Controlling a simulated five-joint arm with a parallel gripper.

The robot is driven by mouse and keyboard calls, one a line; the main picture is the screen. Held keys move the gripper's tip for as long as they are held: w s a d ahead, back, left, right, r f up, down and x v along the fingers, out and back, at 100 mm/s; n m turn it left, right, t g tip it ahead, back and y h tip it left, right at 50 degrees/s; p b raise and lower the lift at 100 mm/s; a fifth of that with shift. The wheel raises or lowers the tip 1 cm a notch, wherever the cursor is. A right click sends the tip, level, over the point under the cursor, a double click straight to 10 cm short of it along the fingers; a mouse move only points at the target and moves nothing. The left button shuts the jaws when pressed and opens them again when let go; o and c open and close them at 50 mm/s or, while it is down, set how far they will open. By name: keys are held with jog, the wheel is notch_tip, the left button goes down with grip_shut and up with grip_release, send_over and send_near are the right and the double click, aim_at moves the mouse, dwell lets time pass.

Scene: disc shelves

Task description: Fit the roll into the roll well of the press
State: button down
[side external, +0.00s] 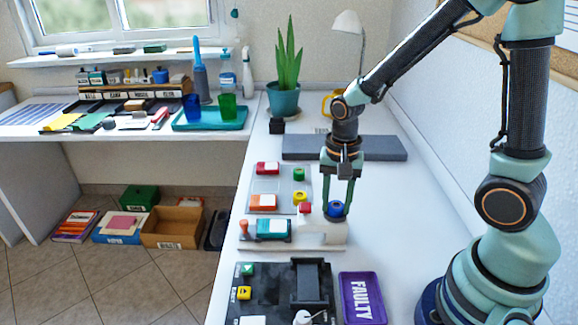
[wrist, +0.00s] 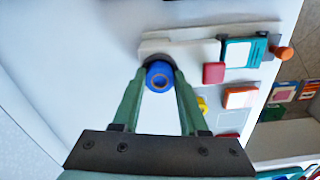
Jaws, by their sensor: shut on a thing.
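The press (side external: 318,230) is a low white body with a red block, a teal block and an orange knob. In the wrist view, the roll is at the end of the press (wrist: 185,47), over a dark round area that shows as a crescent behind it. The roll hides most of the well; I cannot tell whether it is inside or above.
A black machine (side external: 290,290) and a purple FAULTY tray (side external: 363,298) stand in front. A grey slab (side external: 380,148) lies behind. The table right of the press is clear.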

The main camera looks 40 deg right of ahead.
aim_at(336, 206)
jog(key=shift+s+f, duration=0.15)
jog(key=shift+f, duration=0.45)
jog(key=shift+c, duration=2.2)
grip_release()
notch_tip(336, 206, up, 18)
jog(key=s+n+t, duration=0.2)
jog(key=n+t, duration=0.3)
jog(key=n, duration=0.6)
jog(key=shift+s+a+t, duration=0.3)
jog(key=shift+s+a, duration=0.05)
